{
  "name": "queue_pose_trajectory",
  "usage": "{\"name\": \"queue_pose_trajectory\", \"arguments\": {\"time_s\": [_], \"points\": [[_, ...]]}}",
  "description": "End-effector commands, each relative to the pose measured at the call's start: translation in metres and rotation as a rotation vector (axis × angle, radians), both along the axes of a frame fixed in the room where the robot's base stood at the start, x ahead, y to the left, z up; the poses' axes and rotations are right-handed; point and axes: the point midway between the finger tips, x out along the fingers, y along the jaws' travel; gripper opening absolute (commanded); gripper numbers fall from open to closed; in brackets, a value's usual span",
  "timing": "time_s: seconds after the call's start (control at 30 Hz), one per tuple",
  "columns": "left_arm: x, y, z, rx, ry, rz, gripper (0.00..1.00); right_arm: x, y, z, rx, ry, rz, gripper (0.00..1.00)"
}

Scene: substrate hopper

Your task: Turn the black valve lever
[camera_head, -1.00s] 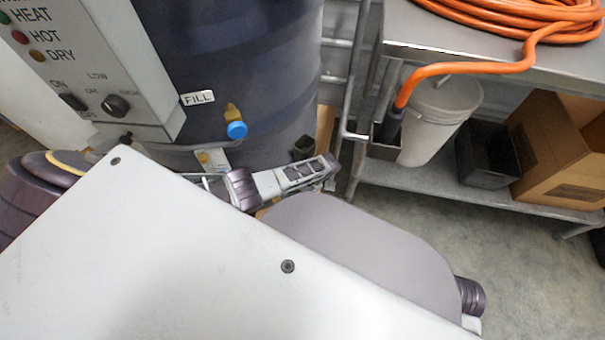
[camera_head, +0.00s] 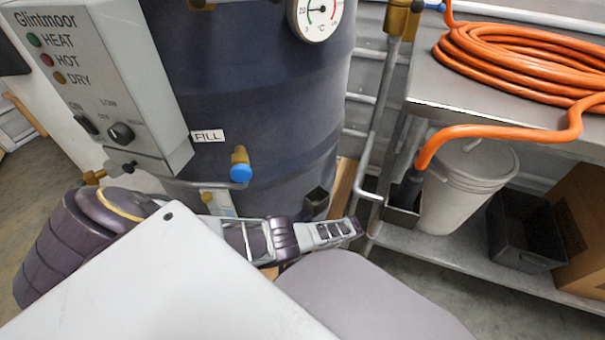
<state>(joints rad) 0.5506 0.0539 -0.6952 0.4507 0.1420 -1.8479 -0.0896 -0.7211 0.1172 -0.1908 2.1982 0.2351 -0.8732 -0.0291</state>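A small dark lever-like part (camera_head: 120,168) sits on brass fittings (camera_head: 93,177) under the control box; it may be the black valve lever, but it is too small to be sure. A brass valve with a blue knob (camera_head: 240,166) stands out from the dark blue drum (camera_head: 270,110). My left arm comes in from the left behind my white body panel. My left gripper (camera_head: 350,229) points right, low in front of the drum and right of these valves, touching neither. Its fingers show edge-on, so I cannot tell if they are apart. My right gripper is out of view.
The grey control box (camera_head: 120,90) has knobs and HEAT, HOT and DRY lights. A dial gauge (camera_head: 318,12) is on the drum. At right, a steel bench (camera_head: 460,105) holds an orange hose (camera_head: 510,60), with a white bucket (camera_head: 460,195) and a black bin (camera_head: 520,232) below.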

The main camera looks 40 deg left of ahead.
Motion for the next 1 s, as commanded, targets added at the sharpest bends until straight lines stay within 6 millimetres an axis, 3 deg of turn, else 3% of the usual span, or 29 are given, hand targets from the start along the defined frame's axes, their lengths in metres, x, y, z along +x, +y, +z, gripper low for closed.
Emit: {"name": "queue_pose_trajectory", "arguments": {"time_s": [0.03, 0.53, 0.57, 0.7, 1.0], "points": [[0.0078, -0.0083, 0.0004, -0.014, -0.015, -0.008, 0.00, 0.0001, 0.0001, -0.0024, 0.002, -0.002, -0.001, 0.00], [0.0065, -0.0082, 0.0009, -0.007, -0.005, -0.008, 0.00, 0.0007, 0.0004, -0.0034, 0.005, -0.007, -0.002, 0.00], [0.0065, -0.0082, 0.0009, -0.007, -0.005, -0.008, 0.16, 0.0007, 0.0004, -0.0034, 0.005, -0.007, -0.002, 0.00], [0.0050, -0.0066, 0.0006, -0.004, -0.001, -0.006, 0.34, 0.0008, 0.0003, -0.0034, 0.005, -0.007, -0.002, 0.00], [0.0015, -0.0030, -0.0002, 0.002, 0.007, -0.003, 0.34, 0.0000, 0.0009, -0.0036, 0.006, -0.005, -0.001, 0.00]]}}
